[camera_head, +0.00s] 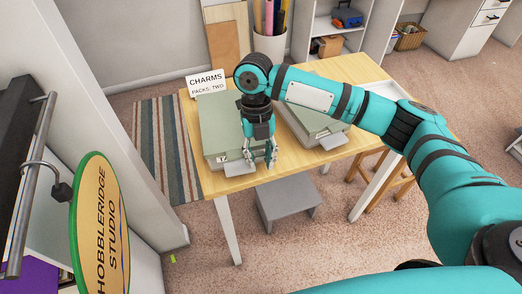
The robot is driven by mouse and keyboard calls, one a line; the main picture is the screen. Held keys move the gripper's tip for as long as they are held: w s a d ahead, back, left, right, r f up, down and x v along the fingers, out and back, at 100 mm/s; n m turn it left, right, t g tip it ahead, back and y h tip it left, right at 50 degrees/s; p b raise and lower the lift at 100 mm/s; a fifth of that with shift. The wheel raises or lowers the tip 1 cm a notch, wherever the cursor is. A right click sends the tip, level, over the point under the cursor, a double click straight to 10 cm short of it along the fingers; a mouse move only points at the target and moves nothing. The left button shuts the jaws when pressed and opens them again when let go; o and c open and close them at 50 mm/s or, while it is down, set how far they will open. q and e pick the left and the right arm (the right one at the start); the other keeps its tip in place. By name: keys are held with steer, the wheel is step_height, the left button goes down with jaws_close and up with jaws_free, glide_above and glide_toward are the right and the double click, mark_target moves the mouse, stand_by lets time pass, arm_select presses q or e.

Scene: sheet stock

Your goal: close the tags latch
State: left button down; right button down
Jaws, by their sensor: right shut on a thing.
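Two green-grey flat boxes lie on the wooden table (357,75). The left box (215,125) has a shut lid, and a small pale catch (222,158) and a whitish plate (238,169) at its front edge. The right box (300,122) has a similar plate (334,141) in front; my right arm partly covers it. My right gripper (260,158) points down at the front right of the left box, its fingers around a small part there, seemingly a latch, mostly hidden. I cannot read which box is for tags. My left gripper is out of view.
A sign (206,83) reading "CHARMS PACKS, TWO" stands behind the left box. A grey step stool (288,200) is below the table's front edge. Shelves (318,30) are behind.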

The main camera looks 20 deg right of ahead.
stand_by(0.3)
steer(key=c, duration=1)
jaws_free()
steer(key=shift+c, duration=0.2)
steer(key=v, duration=1.2)
steer(key=shift+w, duration=0.2)
